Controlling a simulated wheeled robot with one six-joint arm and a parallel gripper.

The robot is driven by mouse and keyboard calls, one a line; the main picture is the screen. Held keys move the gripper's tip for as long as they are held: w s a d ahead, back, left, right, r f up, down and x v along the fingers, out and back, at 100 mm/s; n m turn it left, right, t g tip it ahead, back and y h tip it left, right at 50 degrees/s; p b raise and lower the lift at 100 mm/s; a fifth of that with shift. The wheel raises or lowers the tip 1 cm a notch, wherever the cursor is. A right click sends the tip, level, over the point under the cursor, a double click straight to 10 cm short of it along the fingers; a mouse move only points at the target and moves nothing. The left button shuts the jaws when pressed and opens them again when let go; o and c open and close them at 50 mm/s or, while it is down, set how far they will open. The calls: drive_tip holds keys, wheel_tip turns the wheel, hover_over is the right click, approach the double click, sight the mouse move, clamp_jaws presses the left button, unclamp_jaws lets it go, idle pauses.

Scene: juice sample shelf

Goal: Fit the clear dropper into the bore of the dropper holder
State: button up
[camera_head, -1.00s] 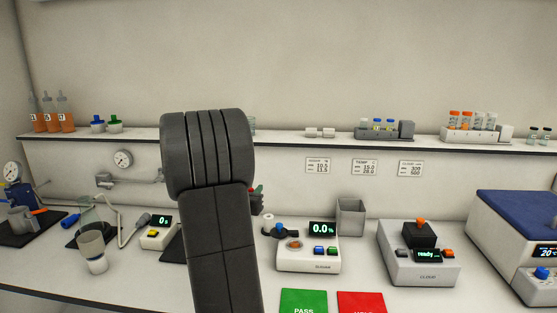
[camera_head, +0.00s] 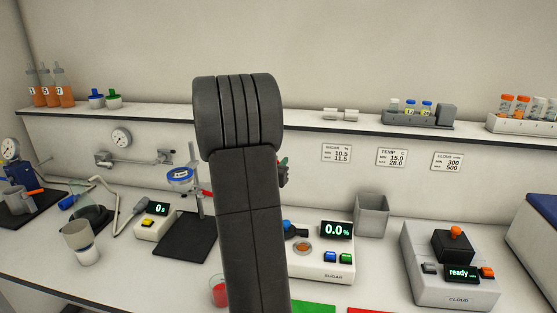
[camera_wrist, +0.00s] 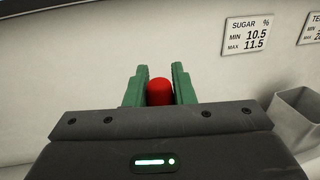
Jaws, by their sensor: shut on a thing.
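My gripper (camera_wrist: 160,91) is shut on a red rounded bulb (camera_wrist: 160,91) between its two green fingers in the wrist view. The bulb looks like the top of the dropper; no clear part shows below it, as the gripper body hides it. In the head view my own arm covers most of the gripper, and only small green and red bits (camera_head: 283,170) show at the arm's right side. I cannot make out the dropper holder or its bore in either view; my arm hides part of the shelf and bench.
A stand with a blue-rimmed disc (camera_head: 180,175) rises from a dark mat left of my arm. The sugar meter (camera_head: 318,266), grey bin (camera_head: 373,214) and cloud meter (camera_head: 450,283) stand to the right. The shelf (camera_head: 260,120) crosses behind.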

wheel_tip(320, 180, down, 3)
drive_tip(key=shift+r, duration=0.1)
drive_tip(key=shift+b, duration=1.8)
